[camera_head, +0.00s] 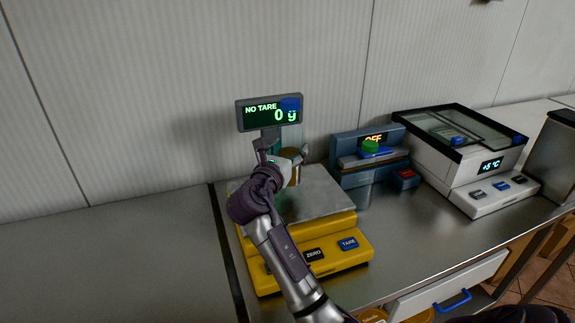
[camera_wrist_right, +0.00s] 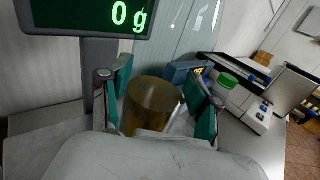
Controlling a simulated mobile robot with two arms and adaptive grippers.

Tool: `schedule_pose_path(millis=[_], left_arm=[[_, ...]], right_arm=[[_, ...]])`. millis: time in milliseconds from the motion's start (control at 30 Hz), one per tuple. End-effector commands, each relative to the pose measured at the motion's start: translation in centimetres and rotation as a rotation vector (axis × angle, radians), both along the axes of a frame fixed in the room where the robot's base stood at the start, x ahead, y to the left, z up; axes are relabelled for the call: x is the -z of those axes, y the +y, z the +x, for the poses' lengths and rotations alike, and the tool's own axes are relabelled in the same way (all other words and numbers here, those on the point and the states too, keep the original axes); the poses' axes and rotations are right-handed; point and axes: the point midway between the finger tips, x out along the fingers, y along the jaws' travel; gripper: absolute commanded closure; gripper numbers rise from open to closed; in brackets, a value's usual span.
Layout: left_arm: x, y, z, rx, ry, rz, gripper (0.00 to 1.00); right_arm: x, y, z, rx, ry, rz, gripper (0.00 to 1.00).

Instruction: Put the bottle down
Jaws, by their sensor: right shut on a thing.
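The bottle (camera_head: 292,170) has a clear upper part, a blue cap and an amber-brown lower part. It looks upright in the head view, over the scale's metal plate (camera_head: 325,200). My right gripper (camera_head: 283,156) is shut on it. In the wrist view the fingers of this gripper (camera_wrist_right: 158,106) stand on either side of the amber part of the bottle (camera_wrist_right: 150,108). The bottle's base is hidden, so I cannot tell whether it touches the plate. The yellow scale's display (camera_head: 262,116) reads "NO TARE" and 0 g. My left gripper is not in view.
Further right is a white glass-topped cooler (camera_head: 480,175) showing +5 °C. The steel counter (camera_head: 110,265) is clear on the left. A white drawer (camera_head: 450,290) stands out below the front edge.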

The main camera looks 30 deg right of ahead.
Motion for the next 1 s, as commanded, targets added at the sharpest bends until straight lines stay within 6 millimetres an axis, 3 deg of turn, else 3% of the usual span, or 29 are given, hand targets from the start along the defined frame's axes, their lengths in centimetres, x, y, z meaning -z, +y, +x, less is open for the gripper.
schedule_pose_path(millis=[133,400,767,800,933,1000], left_arm=[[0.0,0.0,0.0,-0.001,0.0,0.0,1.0],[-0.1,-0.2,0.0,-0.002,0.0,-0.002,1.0],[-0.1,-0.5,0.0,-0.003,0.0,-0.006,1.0],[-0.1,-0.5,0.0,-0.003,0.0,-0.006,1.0],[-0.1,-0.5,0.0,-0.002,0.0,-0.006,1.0],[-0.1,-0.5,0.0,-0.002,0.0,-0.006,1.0]], right_arm=[[0.8,0.3,0.5,-0.001,0.0,-0.002,0.85],[4.1,0.3,0.5,0.0,-0.001,-0.003,0.85],[4.5,0.2,0.5,0.0,-0.002,-0.002,0.85],[4.6,0.2,0.5,0.0,0.0,-0.001,0.34],[4.6,0.2,0.5,0.0,0.0,-0.001,0.13],[4.6,0.2,0.5,0.0,0.0,0.0,0.13]])
